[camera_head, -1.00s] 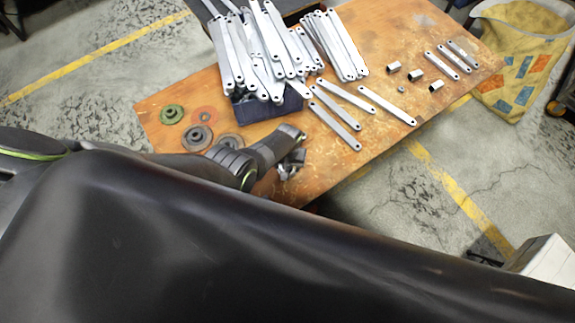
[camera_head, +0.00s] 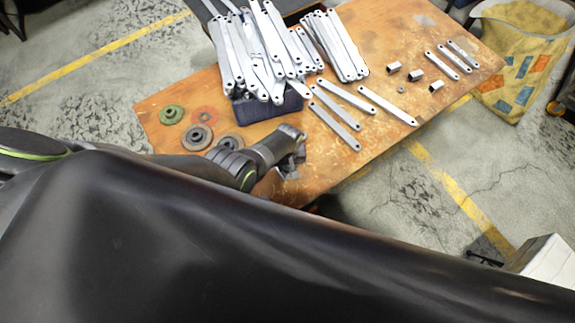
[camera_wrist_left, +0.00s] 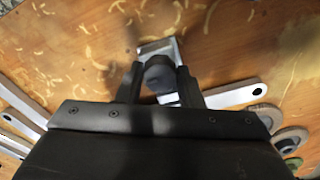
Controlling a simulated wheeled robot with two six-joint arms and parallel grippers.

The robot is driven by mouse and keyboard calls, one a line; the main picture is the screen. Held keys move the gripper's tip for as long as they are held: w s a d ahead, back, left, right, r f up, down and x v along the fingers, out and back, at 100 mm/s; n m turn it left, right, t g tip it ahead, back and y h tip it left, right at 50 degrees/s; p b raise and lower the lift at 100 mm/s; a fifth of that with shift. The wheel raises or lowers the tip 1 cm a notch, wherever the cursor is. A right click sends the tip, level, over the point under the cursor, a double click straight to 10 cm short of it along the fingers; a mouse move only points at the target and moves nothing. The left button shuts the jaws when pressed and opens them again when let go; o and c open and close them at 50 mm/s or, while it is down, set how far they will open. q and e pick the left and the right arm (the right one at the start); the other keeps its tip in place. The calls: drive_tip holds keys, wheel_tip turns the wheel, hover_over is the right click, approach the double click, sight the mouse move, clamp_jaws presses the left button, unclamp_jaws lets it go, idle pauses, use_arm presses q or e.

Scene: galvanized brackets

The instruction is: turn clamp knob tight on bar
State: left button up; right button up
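My left gripper (camera_head: 291,168) is low over the near edge of the wooden table. In the left wrist view its two dark fingers (camera_wrist_left: 158,68) stand on either side of a dark round clamp knob (camera_wrist_left: 158,78), with no clear gap between fingers and knob. A pale metal clamp frame (camera_wrist_left: 163,46) shows just beyond the knob. A flat silver bar (camera_wrist_left: 235,95) with a hole in its end runs out to the right of the clamp. How the clamp sits on the bar is hidden by the gripper. My right gripper is not in view.
The table (camera_head: 385,135) holds a dark blue bin (camera_head: 268,107) heaped with silver brackets, and several loose brackets (camera_head: 336,128). Discs (camera_head: 197,138) lie left of my gripper. Small metal sleeves (camera_head: 416,75) lie at the right. My dark arm covers the foreground.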

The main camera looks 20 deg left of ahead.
use_arm(q)
drive_tip(key=c, duration=0.4)
drive_tip(key=shift+c, duration=0.2)
drive_tip(key=m, duration=0.3)
drive_tip(key=shift+m, duration=0.3)
drive_tip(key=m, duration=0.8)
drive_tip(key=shift+m, duration=0.3)
drive_tip(key=m, duration=0.5)
drive_tip(key=shift+p, duration=0.3)
drive_tip(key=o, duration=0.8)
drive_tip(key=shift+o, duration=0.2)
